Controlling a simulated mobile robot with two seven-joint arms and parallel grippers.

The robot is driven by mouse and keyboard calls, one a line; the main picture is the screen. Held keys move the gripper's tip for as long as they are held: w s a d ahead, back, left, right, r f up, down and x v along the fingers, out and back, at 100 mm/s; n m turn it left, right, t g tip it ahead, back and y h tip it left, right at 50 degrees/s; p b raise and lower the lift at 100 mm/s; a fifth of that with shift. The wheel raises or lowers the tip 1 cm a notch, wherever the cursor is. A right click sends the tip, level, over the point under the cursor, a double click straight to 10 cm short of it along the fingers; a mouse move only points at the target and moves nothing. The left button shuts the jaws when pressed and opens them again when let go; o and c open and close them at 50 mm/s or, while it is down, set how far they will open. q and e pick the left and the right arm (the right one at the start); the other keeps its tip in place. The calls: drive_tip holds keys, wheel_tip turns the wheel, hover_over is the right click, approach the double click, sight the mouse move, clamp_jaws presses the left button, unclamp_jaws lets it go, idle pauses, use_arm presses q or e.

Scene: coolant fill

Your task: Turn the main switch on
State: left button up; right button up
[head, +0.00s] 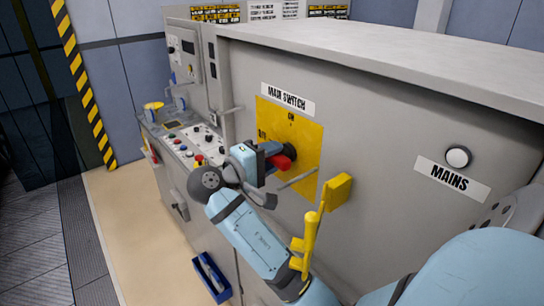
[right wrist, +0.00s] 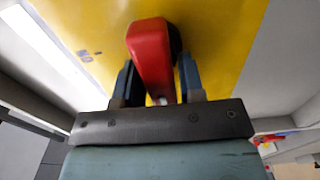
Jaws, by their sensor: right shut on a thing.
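The main switch has a red handle (head: 281,162) on a yellow plate (head: 309,133) on the grey cabinet's front. A "MAIN SWITCH" label (head: 288,99) is above it. The word "ON" is at the plate's top and another marking is at its left. My right gripper (head: 273,153) is at the plate. In the right wrist view the red handle (right wrist: 150,58) stands between the two dark fingers (right wrist: 157,85), which are shut on it. In the head view the handle's far part is partly hidden by the gripper. My left gripper is not in view.
A yellow lever and block (head: 338,190) stick out right of the plate, close to my right forearm. A round white lamp (head: 458,156) is above the "MAINS" label (head: 452,179). A control panel (head: 196,143) with buttons is at the left. A blue bin (head: 211,276) is low on the cabinet.

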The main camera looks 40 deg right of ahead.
drive_tip(key=shift+f+m+b, duration=0.2)
drive_tip(key=shift+m+b, duration=0.4)
drive_tip(key=shift+b, duration=0.3)
drive_tip(key=m+b, duration=0.5)
drive_tip(key=b, duration=0.4)
drive_tip(key=shift+s+r+m, duration=0.1)
drive_tip(key=shift+m, duration=0.3)
drive_tip(key=m+b, duration=0.2)
drive_tip(key=b, duration=0.2)
drive_tip(key=m+b, duration=0.3)
drive_tip(key=b, duration=0.1)
drive_tip(key=shift+s+r, duration=0.2)
drive_tip(key=m+b, duration=0.3)
drive_tip(key=b, duration=0.1)
drive_tip(key=shift+s+r, duration=0.1)
drive_tip(key=shift+m+b, duration=0.3)
drive_tip(key=shift+b, duration=0.15)
drive_tip(key=shift+s+r+m+b, duration=0.1)
drive_tip(key=shift+r+m+b, duration=0.1)
drive_tip(key=shift+m+b, duration=0.7)
drive_tip(key=shift+a+r+m+b, duration=0.15)
drive_tip(key=shift+m+b, duration=0.15)
drive_tip(key=shift+b, duration=0.15)
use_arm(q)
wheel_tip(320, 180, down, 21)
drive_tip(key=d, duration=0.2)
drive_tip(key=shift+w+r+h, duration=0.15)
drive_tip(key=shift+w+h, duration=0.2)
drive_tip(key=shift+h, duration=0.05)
